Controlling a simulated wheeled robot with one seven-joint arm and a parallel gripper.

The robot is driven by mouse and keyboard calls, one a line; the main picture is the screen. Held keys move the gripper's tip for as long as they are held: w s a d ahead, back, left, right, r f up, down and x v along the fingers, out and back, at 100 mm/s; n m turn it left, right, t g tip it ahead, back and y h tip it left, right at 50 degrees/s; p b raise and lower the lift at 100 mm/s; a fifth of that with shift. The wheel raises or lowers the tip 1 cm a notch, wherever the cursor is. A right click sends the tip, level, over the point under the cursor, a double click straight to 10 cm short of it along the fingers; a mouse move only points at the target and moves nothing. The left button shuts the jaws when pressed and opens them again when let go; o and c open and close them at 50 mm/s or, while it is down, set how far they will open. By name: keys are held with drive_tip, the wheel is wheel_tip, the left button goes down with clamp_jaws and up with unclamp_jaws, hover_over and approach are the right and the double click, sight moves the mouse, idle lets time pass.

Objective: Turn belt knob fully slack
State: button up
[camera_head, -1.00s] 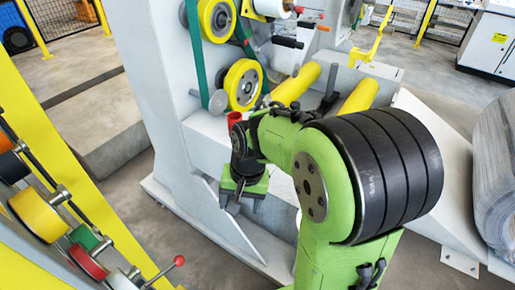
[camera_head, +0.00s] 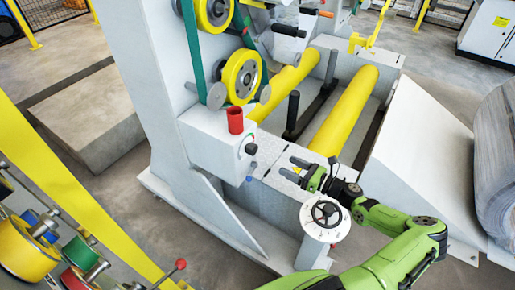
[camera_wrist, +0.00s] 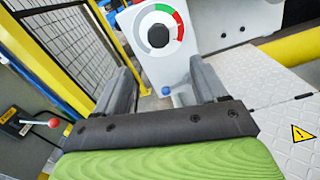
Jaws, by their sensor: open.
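The belt knob (camera_wrist: 159,36) is a round black knob on a white panel. A ring scale surrounds it, grey at left, green on top and red at right; its pointer is too small to read. In the head view the knob (camera_head: 251,148) is on the right face of the grey box (camera_head: 215,142). My gripper (camera_head: 294,168) is to the right of the box and lower than the knob, its fingers towards the box. In the wrist view my gripper (camera_wrist: 165,85) is open and empty, with the knob beyond and above the gap, apart from the fingers.
A red cylinder (camera_head: 235,120) stands on the box, and a blue button (camera_wrist: 166,91) is below the knob. A white dial with a black handle (camera_head: 325,216) stands close to my gripper. Yellow rollers (camera_head: 345,110) lie behind. The box's right side looks free.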

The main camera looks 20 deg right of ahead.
sight(255, 151)
drive_tip(key=b+x, duration=0.1)
drive_tip(key=x, duration=1.4)
drive_tip(key=shift+w+a, duration=0.1)
drive_tip(key=shift+a, duration=0.15)
drive_tip(key=c, duration=1.1)
drive_tip(key=shift+o, duration=0.2)
drive_tip(key=shift+n, duration=0.3)
